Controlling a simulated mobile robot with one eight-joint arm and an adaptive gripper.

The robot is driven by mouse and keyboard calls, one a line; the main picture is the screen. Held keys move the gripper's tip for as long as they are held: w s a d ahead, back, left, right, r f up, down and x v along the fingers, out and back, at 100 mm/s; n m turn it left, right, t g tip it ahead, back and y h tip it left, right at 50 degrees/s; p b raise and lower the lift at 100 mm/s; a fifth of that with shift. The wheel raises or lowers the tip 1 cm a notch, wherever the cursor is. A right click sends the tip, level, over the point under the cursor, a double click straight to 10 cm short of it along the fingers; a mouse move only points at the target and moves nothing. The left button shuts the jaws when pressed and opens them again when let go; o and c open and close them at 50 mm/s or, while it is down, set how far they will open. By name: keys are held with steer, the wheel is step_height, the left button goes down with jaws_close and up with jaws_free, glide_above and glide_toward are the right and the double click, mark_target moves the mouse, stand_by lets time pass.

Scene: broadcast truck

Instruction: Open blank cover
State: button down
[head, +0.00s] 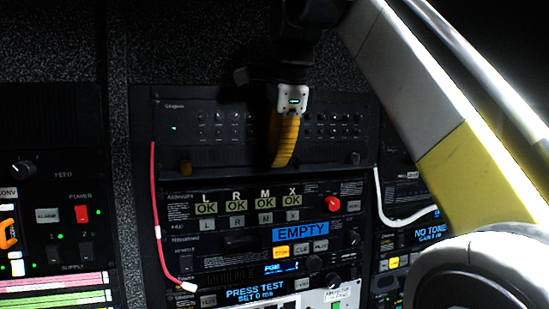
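A plain dark panel (235,178) without labels spans the rack just under the top unit; it looks like the blank cover. The panel looks flat against the rack. My gripper (281,162) hangs from above in front of the top unit, its yellow finger part curving down to the panel's upper edge. I cannot tell whether it touches. The fingers overlap, so their opening is hidden, and I see nothing held.
The top unit (225,125) has rows of small knobs. A red cable (156,210) hangs at the left, ending near the lower unit, and a white cable (380,205) hangs at the right. Lit units with a red knob (333,204) lie below. My arm fills the right side.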

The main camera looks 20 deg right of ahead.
steer(key=c, duration=1.6)
jaws_free()
steer(key=shift+s, duration=0.2)
steer(key=shift+o, duration=0.2)
steer(key=shift+t, duration=0.3)
